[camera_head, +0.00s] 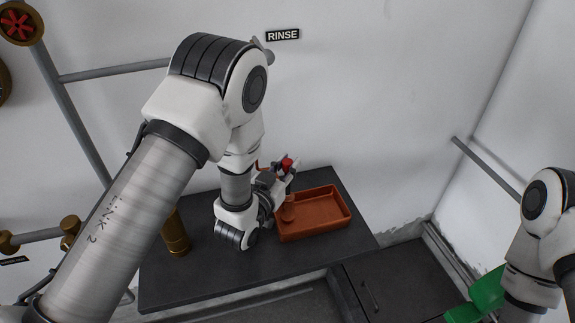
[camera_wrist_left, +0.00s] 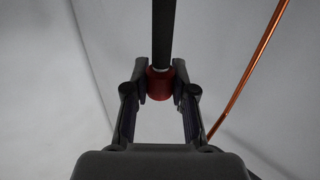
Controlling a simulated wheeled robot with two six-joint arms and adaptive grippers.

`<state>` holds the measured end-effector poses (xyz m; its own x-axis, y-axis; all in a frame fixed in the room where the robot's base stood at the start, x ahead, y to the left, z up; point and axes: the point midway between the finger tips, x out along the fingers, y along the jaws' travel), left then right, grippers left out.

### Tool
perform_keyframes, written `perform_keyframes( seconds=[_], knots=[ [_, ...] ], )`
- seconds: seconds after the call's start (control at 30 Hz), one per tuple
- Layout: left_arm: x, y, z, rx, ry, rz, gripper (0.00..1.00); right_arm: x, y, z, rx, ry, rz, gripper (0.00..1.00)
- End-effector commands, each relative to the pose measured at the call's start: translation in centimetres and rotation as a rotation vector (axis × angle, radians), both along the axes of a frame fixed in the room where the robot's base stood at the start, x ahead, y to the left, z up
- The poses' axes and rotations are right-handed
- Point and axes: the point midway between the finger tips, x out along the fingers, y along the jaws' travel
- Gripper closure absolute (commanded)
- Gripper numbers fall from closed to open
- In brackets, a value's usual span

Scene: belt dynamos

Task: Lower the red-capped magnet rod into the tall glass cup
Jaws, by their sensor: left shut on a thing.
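My left gripper (camera_head: 286,170) is shut on the red-capped magnet rod (camera_head: 288,162), near the back edge of the dark table. In the left wrist view the fingers (camera_wrist_left: 160,90) close on the red cap (camera_wrist_left: 159,85), and the dark rod (camera_wrist_left: 162,35) extends from it towards the top of the picture. In the head view my arm and gripper hide most of the rod. A small upright cylinder (camera_head: 288,209) shows at the left end of the tray; I cannot tell whether it is the tall glass cup. My right gripper is out of view.
An orange-brown tray (camera_head: 345,194) sits on the dark table (camera_head: 205,277), right of my left gripper. A brass cylinder (camera_head: 175,236) stands at the left. An orange rod or tube (camera_wrist_left: 247,65) crosses the left wrist view. Green objects (camera_head: 485,295) are at the lower right.

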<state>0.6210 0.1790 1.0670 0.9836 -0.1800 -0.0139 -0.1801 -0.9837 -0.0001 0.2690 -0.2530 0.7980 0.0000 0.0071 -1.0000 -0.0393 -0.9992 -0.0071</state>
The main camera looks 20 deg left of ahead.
Motion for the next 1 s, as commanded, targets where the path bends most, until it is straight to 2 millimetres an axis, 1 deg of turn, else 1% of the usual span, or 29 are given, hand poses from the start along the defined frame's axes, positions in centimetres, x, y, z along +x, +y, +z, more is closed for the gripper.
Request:
perform_keyframes(
  seconds=[1.0],
  knots=[
    [0.01,0.0,-0.03,0.0,0.0,0.0,1.0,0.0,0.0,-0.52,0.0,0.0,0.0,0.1]
  ],
)
